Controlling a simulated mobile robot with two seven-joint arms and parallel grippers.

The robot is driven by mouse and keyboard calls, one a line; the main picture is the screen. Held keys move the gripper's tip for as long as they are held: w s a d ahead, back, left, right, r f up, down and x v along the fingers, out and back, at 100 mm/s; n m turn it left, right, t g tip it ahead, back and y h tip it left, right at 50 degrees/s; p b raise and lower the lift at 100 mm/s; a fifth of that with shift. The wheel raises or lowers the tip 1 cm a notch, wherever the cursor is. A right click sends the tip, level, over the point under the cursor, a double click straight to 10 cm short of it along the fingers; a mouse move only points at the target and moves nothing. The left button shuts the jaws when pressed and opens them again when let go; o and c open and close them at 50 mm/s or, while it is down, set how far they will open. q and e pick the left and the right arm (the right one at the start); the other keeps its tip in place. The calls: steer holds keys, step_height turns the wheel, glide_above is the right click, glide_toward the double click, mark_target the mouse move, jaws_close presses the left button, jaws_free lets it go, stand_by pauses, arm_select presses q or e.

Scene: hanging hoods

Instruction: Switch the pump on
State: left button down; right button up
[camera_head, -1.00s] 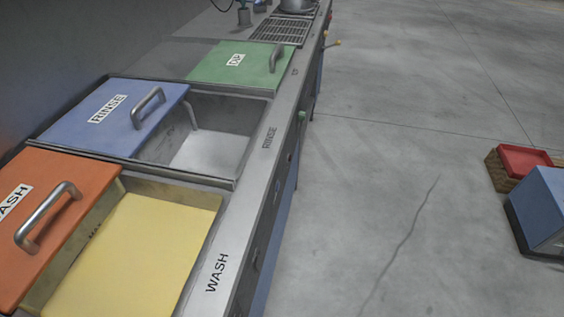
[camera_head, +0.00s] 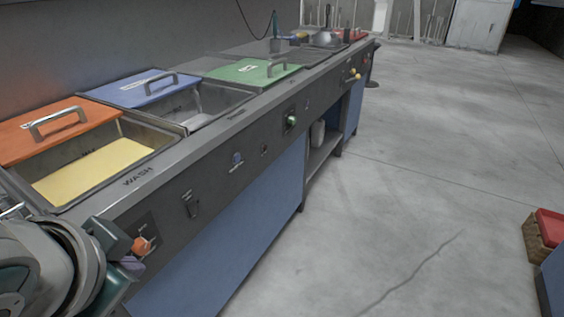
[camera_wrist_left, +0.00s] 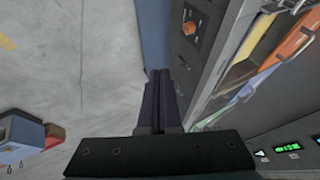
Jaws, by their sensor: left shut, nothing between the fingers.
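The sink unit's front panel (camera_head: 215,180) carries several controls, with labels too small to read, so I cannot tell which one is the pump's. An orange knob (camera_head: 141,245) is nearest; it also shows in the left wrist view (camera_wrist_left: 189,28). Farther along are a dark switch (camera_head: 192,204), a blue control (camera_head: 237,159), a small dark knob (camera_head: 264,149) and a green knob (camera_head: 291,121). My left gripper (camera_head: 122,250) is in front of the panel near the orange knob. Its fingers (camera_wrist_left: 158,74) are shut and empty in the wrist view. My right gripper is not in view.
Above the panel are the wash basin with an orange lid (camera_head: 75,135), the rinse basin with a blue lid (camera_head: 130,88) and a green lid (camera_head: 240,73). A red and brown crate (camera_head: 541,240) stands at the right. The floor between is clear.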

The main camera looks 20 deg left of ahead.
arm_select(q)
steer(key=w+a+f+m+t+y+b, duration=0.2)
steer(key=w+f+b, duration=0.6)
steer(key=b, duration=0.6)
steer(key=w+a+f+m+t+y+b, duration=0.2)
steer(key=w+f+m+t+y+b, duration=0.2)
steer(key=w+f+b, duration=0.4)
step_height(320, 180, down, 6)
steer(key=m+t+b, duration=0.1)
steer(key=b, duration=0.4)
steer(key=shift+w+r+m+t+b, duration=0.25)
steer(key=shift+m+t+b, duration=0.05)
steer(key=shift+m+b, duration=0.1)
steer(key=shift+f, duration=0.15)
